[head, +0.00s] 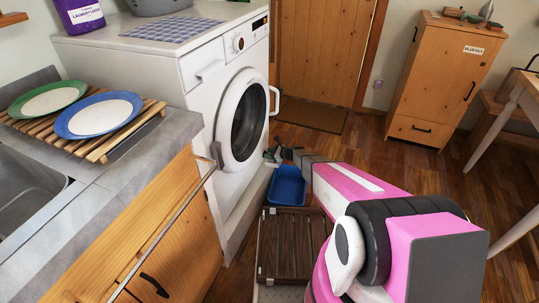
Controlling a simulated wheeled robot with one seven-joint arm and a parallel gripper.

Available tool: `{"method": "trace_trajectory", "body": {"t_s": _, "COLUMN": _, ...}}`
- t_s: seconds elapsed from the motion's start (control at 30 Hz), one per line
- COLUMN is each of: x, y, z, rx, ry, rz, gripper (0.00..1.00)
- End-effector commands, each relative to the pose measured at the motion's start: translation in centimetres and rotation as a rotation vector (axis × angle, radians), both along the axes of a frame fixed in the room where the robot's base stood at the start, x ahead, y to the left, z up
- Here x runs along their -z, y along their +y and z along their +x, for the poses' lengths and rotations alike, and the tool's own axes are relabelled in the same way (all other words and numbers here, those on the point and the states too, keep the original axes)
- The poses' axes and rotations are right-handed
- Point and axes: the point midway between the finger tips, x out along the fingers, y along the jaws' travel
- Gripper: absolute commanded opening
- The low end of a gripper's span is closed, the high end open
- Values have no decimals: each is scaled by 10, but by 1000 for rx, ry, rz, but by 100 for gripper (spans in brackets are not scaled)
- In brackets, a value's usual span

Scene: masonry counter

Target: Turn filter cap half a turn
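The white washing machine (208,85) stands left of centre, its round door (242,115) facing right. No filter cap can be made out; the lower front of the machine is seen at a steep angle and partly hidden near my gripper. My gripper (272,155) is at the end of my pink and grey arm, close to the machine's lower front. It is small and dark here, and I cannot tell whether its fingers are open, shut or touching anything. A blue tray (288,188) sits low, just below my gripper.
A counter (90,193) with a metal rail (165,232) is at the left, bearing a wooden rack (150,112) with a green plate (48,99) and a blue plate (98,115). A wooden cabinet (435,85) stands at the back right. Wooden floor (400,165) is clear between.

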Motion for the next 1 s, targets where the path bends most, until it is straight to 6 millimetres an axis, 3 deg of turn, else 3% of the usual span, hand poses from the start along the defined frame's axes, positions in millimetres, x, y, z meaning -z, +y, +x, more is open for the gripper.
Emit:
{"method": "trace_trajectory", "body": {"t_s": 0.27, "x": -4, "y": -7, "z": -3, "rx": 1, "ry": 0, "rz": 1, "gripper": 38}}
{"method": "trace_trajectory", "body": {"t_s": 0.7, "x": -33, "y": -72, "z": -32, "rx": 2, "ry": 0, "rz": 1, "gripper": 38}}
{"method": "trace_trajectory", "body": {"t_s": 1.0, "x": -41, "y": -92, "z": -39, "rx": 0, "ry": 0, "rz": 0, "gripper": 38}}
